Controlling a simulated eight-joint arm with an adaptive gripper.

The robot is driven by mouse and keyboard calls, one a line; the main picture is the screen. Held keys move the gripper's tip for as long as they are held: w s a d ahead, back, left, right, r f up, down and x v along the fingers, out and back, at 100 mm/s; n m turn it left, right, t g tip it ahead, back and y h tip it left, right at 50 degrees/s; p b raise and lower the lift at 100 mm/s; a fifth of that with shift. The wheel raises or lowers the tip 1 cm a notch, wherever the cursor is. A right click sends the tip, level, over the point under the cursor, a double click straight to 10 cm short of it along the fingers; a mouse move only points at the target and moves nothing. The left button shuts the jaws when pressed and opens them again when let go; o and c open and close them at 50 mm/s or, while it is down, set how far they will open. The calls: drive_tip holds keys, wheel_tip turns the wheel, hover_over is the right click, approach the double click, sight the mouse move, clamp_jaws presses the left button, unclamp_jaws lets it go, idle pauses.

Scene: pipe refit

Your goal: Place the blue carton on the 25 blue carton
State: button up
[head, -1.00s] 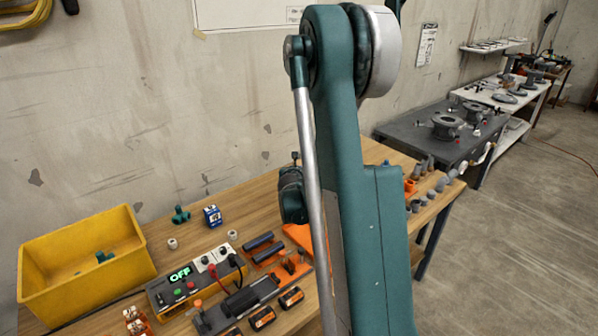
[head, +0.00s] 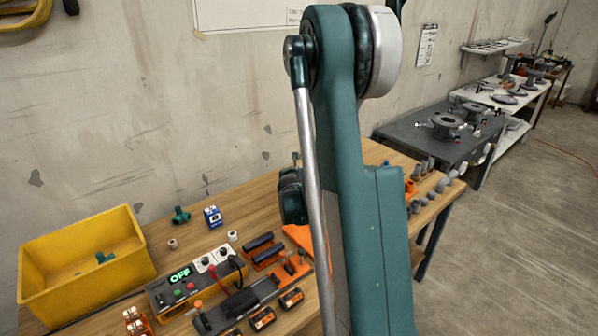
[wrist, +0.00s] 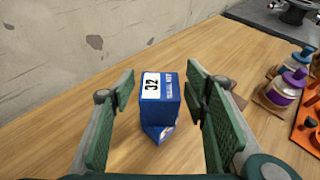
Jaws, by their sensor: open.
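In the wrist view a blue carton (wrist: 160,100) with a white label reading 32 stands on top of another blue carton (wrist: 160,133). The lower one is mostly hidden and turned at an angle to the upper one; its number cannot be read. My gripper (wrist: 160,92) is open, with one green finger on each side of the upper carton and gaps between. In the head view my arm hides the gripper. A bit of blue (head: 386,162) shows just right of my arm.
In the head view, a yellow bin (head: 50,289) and a switch box (head: 180,292) occupy the left bench. Wood left of the cartons is bare.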

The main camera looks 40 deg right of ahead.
drive_tip(key=p+v, duration=0.2)
drive_tip(key=v, duration=0.9)
drive_tip(key=shift+s+a+r, duration=0.2)
drive_tip(key=shift+s+a, duration=0.05)
drive_tip(key=shift+s, duration=0.05)
idle(0.3)
drive_tip(key=s+a+r+m+y, duration=0.25)
drive_tip(key=s+a+m, duration=0.2)
drive_tip(key=a, duration=0.25)
drive_tip(key=s+a+r+m+g+y, duration=0.1)
drive_tip(key=s+a+r+m, duration=0.3)
drive_tip(key=a, duration=0.3)
drive_tip(key=s+a+r+m+y, duration=0.1)
drive_tip(key=s+a+r+m, duration=0.25)
drive_tip(key=a+m, duration=0.3)
drive_tip(key=s+a+m+g+y, duration=0.1)
drive_tip(key=s+a+m+y, duration=0.4)
drive_tip(key=s+a+m, duration=0.7)
drive_tip(key=s+a, duration=0.7)
drive_tip(key=shift+s+a+r+g, duration=0.2)
drive_tip(key=shift+a+r+g, duration=0.1)
drive_tip(key=shift+r, duration=0.05)
